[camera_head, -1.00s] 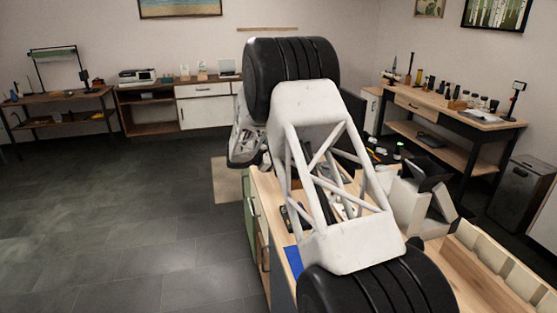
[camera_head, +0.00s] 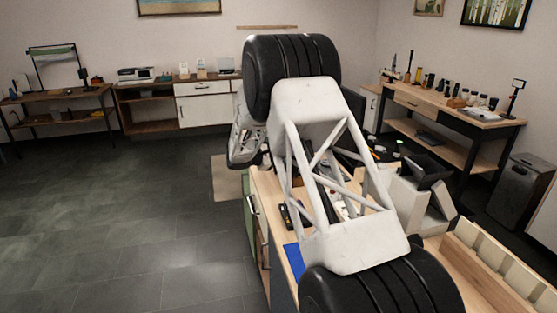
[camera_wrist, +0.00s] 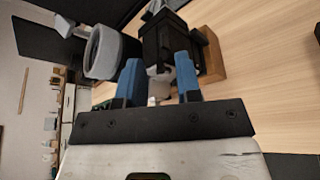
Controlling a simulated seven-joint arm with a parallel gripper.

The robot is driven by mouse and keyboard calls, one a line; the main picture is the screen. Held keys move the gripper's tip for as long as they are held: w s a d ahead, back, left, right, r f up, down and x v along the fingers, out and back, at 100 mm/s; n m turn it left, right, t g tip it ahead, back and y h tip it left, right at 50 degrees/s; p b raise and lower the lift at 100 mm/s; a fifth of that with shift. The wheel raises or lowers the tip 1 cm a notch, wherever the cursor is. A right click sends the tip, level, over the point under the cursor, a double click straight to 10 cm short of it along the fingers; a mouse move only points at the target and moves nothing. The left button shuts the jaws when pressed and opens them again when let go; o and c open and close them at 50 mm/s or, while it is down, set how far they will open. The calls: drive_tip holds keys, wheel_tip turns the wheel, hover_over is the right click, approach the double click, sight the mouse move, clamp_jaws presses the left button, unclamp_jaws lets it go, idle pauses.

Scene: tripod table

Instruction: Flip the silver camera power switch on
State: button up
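In the wrist view, a camera with a black body (camera_wrist: 165,38) and a grey, ring-shaped lens (camera_wrist: 103,52) is just past my fingertips. My gripper (camera_wrist: 159,72) has two blue fingers, spread apart with a gap between them. The fingertips are close to the camera's near side; I cannot tell whether they touch it. A small pale part shows in the gap, but I cannot make out a power switch or its position. In the head view, my arm hides the gripper and the camera.
In the wrist view, a wooden block (camera_wrist: 211,55) is beside the camera on the light wood tabletop (camera_wrist: 260,60). In the head view, a wooden tray with compartments (camera_head: 480,270) is at the lower right and a blue sheet (camera_head: 294,259) lies near the table's left edge.

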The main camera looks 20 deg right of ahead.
drive_tip(key=shift+a, duration=0.1)
drive_tip(key=v, duration=0.7)
drive_tip(key=shift+a, duration=0.25)
drive_tip(key=shift+r, duration=0.1)
drive_tip(key=shift+s, duration=0.1)
drive_tip(key=s+d+r+m+g+y, duration=0.15)
drive_tip(key=s+r, duration=0.35)
drive_tip(key=s, duration=0.5)
drive_tip(key=s+d+r+m+y, duration=0.1)
drive_tip(key=s+r+m+y, duration=0.25)
drive_tip(key=s, duration=0.65)
drive_tip(key=s+d+r+m+g+y, duration=0.1)
drive_tip(key=s+r+m, duration=0.1)
drive_tip(key=s+r, duration=0.6)
drive_tip(key=s+a+f+m+y, duration=0.1)
drive_tip(key=s+m+y, duration=0.1)
drive_tip(key=s, duration=1)
drive_tip(key=s+a+f+m+t+y, duration=0.1)
drive_tip(key=s+a+m+y, duration=0.1)
drive_tip(key=s, duration=1)
drive_tip(key=s+a+f+m+y, duration=0.1)
drive_tip(key=s+y, duration=0.3)
drive_tip(key=s, duration=0.8)
drive_tip(key=shift+s+a+f+m+t, duration=0.2)
drive_tip(key=shift+a+f+m+t, duration=0.25)
drive_tip(key=shift+m, duration=0.25)
